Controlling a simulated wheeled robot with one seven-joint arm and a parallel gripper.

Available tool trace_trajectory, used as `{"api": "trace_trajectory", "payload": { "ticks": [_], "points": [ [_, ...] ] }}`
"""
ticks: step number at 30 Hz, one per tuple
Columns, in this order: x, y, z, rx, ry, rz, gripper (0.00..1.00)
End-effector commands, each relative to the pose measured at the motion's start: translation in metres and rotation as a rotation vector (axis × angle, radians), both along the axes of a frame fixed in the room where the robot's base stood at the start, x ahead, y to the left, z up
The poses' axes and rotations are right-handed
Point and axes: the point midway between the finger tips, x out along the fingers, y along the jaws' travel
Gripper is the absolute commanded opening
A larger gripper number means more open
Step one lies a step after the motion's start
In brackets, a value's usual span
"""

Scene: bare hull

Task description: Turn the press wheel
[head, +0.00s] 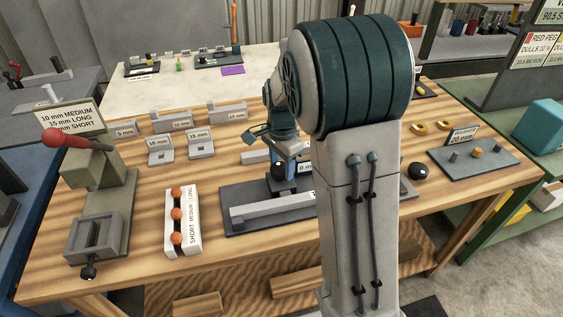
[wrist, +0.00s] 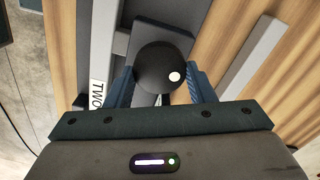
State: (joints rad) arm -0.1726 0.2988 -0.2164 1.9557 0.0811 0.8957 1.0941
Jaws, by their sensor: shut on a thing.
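My gripper (wrist: 162,88) has its two blue fingers on either side of a round black knob (wrist: 160,68) and is shut on it. The knob has a small white spot and stands over a grey bar on a dark base. I cannot tell for sure whether this knob is the press wheel. In the head view my gripper (head: 288,150) is over the dark base plate (head: 240,195) at the bench's middle.
A green press-like fixture (head: 100,195) with a red handle stands at the left. A white rack (head: 195,222) with orange knobs is nearer the middle. Small grey labelled blocks (head: 200,150) stand behind it. A dark tray with pegs (head: 480,160) is at the right.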

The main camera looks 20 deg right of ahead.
Motion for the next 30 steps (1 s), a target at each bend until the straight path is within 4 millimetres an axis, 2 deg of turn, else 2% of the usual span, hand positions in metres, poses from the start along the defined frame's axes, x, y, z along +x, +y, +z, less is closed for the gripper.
{"api": "trace_trajectory", "payload": {
  "ticks": [20,21,23,30],
  "points": [
    [0.0013,-0.0002,0.0020,0.000,-0.005,-0.060,0.26],
    [0.0012,-0.0001,0.0020,0.000,-0.005,-0.060,0.57],
    [0.0012,-0.0002,0.0018,0.000,-0.005,-0.060,0.71],
    [0.0004,-0.0002,0.0009,0.000,-0.002,-0.060,0.71]
  ]
}}
